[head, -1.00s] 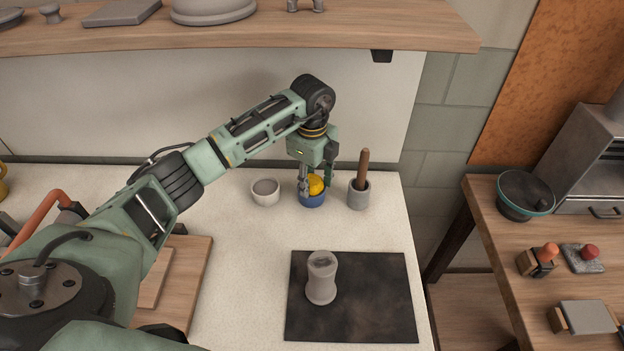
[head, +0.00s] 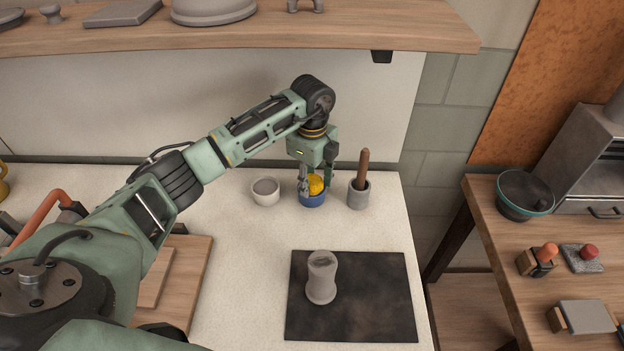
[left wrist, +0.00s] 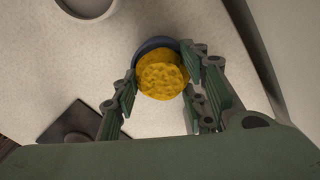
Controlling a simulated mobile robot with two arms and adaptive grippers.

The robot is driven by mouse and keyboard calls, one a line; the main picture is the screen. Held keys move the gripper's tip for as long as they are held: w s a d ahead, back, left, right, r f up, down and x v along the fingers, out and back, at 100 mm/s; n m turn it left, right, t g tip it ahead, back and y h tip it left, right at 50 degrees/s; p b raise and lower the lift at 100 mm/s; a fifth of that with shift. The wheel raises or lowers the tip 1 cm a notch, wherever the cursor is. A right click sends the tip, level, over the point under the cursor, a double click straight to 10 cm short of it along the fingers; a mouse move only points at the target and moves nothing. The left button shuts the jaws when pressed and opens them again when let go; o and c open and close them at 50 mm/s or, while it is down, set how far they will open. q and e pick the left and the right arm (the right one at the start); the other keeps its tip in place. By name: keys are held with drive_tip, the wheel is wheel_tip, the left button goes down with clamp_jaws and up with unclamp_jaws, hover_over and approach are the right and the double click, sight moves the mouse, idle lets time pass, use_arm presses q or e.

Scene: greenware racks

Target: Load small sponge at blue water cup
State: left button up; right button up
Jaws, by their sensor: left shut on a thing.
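The small yellow sponge (head: 316,185) is at the mouth of the blue water cup (head: 312,200), which stands on the pale counter near the back wall. My left gripper (head: 316,182) points down over the cup and is shut on the sponge. In the left wrist view the sponge (left wrist: 162,75) sits between the two fingers, and the dark blue rim of the cup (left wrist: 155,43) shows behind it. The sponge hides most of the cup's inside, so I cannot tell how deep it sits. My right gripper does not show.
A white bowl (head: 265,191) stands just left of the cup, and a grey pot (head: 358,195) with a wooden handle stands just right. A grey vase (head: 321,278) stands on a dark mat (head: 375,300) in front. A wooden shelf (head: 400,37) hangs above.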

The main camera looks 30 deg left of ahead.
sight(312, 181)
use_arm(q)
drive_tip(key=shift+r+p, duration=2.6)
drive_tip(key=shift+r, duration=0.9)
drive_tip(key=shift+f, duration=0.1)
